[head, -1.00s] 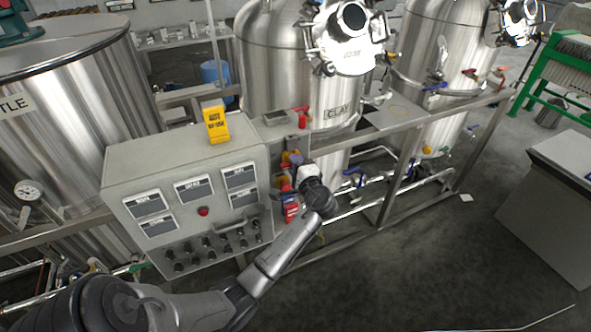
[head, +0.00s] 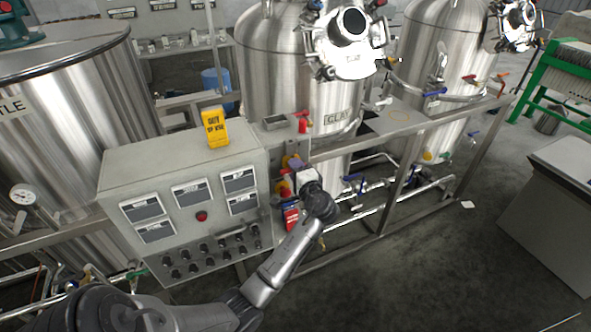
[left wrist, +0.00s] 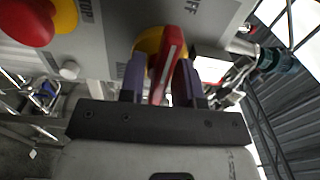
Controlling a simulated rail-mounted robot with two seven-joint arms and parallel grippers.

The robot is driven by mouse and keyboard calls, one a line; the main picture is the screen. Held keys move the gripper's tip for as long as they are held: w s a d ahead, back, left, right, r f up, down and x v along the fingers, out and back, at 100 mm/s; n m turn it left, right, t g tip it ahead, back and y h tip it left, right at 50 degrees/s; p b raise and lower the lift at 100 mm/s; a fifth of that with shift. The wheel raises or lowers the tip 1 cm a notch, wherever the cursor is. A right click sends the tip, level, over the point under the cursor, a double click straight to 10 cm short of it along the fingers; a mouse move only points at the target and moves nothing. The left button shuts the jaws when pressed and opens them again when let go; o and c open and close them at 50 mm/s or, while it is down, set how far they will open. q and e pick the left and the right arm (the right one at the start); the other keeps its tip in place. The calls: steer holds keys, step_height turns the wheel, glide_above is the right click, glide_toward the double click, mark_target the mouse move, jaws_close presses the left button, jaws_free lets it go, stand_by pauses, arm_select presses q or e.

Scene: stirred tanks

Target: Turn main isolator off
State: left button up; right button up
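The main isolator is a red handle (left wrist: 168,62) on a round yellow base (left wrist: 147,42), mounted on a grey panel in the left wrist view. The handle leans slightly. Part of an "OFF" label shows above it to the right. The two purple fingers of my left gripper (left wrist: 160,82) stand close on either side of the handle and look closed on it. In the head view my left gripper (head: 299,166) is at the small panel right of the grey control cabinet (head: 185,165), and it hides most of the handle. My right gripper is in neither view.
A red mushroom stop button (left wrist: 28,20) is beside the isolator. A yellow sign (head: 215,127) stands on the cabinet. Steel tanks, a frame rail (head: 420,125) and pipes with valves lie behind and right.

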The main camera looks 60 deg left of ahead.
arm_select(q)
steer(key=shift+o, duration=0.6)
steer(key=s+d+b, duration=0.1)
steer(key=d, duration=1.2)
steer(key=shift+s+d, duration=0.2)
steer(key=shift+d, duration=0.2)
